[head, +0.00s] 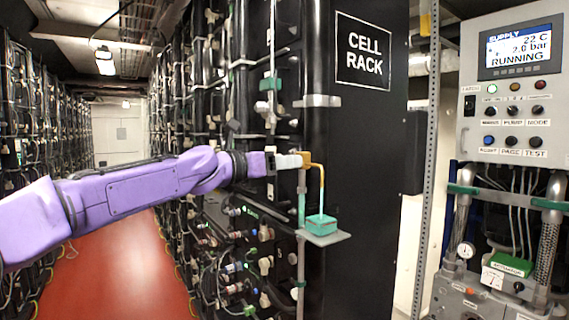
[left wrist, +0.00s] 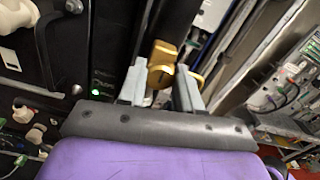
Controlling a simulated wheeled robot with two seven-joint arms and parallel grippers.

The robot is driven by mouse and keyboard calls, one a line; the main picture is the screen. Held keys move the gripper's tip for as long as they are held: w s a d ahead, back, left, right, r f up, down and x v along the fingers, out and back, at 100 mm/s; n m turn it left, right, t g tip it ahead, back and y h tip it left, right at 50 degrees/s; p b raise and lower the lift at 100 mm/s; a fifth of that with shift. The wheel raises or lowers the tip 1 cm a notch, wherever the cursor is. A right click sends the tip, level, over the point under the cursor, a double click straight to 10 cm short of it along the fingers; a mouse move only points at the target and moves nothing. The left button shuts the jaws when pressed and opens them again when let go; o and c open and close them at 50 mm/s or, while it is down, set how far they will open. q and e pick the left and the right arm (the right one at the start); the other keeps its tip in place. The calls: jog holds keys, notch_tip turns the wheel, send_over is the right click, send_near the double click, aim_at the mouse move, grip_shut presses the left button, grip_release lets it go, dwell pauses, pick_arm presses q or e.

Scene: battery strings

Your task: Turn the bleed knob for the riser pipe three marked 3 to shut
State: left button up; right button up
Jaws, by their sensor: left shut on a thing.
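A brass bleed knob (head: 305,157) sits at the top of a thin vertical riser pipe (head: 301,260) on the near edge of the rack. My left gripper (head: 292,161) reaches in from the left and is shut on the knob. In the left wrist view the gold knob (left wrist: 162,62) shows at the fingertips of my left gripper (left wrist: 160,86). No number 3 is readable, and the fingers partly hide the knob. My right gripper is not in view.
A black rack panel (head: 363,130) marked CELL RACK stands right behind the knob. A supply control panel (head: 510,90) with pipes below is at the right. Racks with many cables line the aisle, and the red floor (head: 130,265) there is clear.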

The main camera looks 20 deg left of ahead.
pick_arm(q)
jog(key=shift+m+b, duration=1.35)
jog(key=shift+m, duration=16.45)
jog(key=o, duration=1)
jog(key=shift+o, duration=0.2)
